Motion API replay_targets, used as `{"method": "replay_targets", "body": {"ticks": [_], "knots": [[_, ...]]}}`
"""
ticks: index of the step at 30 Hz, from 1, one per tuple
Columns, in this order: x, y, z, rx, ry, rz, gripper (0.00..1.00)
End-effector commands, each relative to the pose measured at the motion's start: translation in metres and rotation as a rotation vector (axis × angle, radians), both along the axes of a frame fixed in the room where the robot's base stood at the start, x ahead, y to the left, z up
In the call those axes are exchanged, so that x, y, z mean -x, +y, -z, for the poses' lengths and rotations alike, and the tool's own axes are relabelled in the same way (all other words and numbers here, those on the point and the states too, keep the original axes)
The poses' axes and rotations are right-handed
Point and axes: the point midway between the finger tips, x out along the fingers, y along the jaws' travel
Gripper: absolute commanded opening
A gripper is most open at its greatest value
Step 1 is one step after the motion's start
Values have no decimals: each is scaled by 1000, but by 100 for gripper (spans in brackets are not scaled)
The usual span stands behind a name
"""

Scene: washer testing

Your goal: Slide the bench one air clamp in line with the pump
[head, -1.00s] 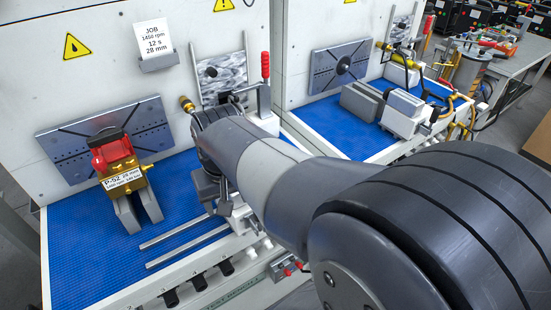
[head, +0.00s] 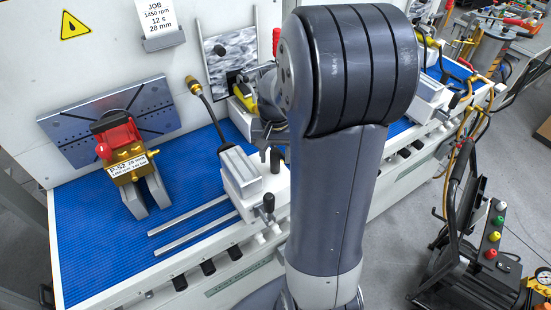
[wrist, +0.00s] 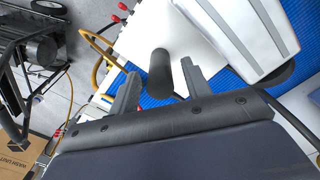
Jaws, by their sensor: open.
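The bench one air clamp (head: 247,182) is a white and grey block at the right end of two metal rails (head: 195,222). The pump (head: 128,160), brass and red with a P-52 label, sits on a grey cradle left of the clamp. In the wrist view, the clamp's white and grey body (wrist: 235,30) is at upper right. A black cylindrical handle (wrist: 160,80) beside it stands between the two fingers of my gripper (wrist: 160,68), with gaps on both sides. My gripper is open. In the head view my arm mostly hides it.
A hose with a brass fitting (head: 194,84) rises behind the clamp. A black cart (head: 475,235) with coloured buttons stands on the floor at right. A yellow hose (wrist: 98,55) runs near the bench edge. The blue mat (head: 90,240) left of the rails is clear.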

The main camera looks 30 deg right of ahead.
Motion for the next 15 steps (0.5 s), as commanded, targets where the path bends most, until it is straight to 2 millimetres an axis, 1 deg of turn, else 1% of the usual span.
{"method": "replay_targets", "body": {"ticks": [1,3,6,9,15], "knots": [[0,0,8,-1,4,0,46],[0,0,16,-1,3,0,46],[0,0,23,0,0,-1,46],[0,0,27,1,-1,-1,46],[0,0,27,1,-1,-1,46]]}}
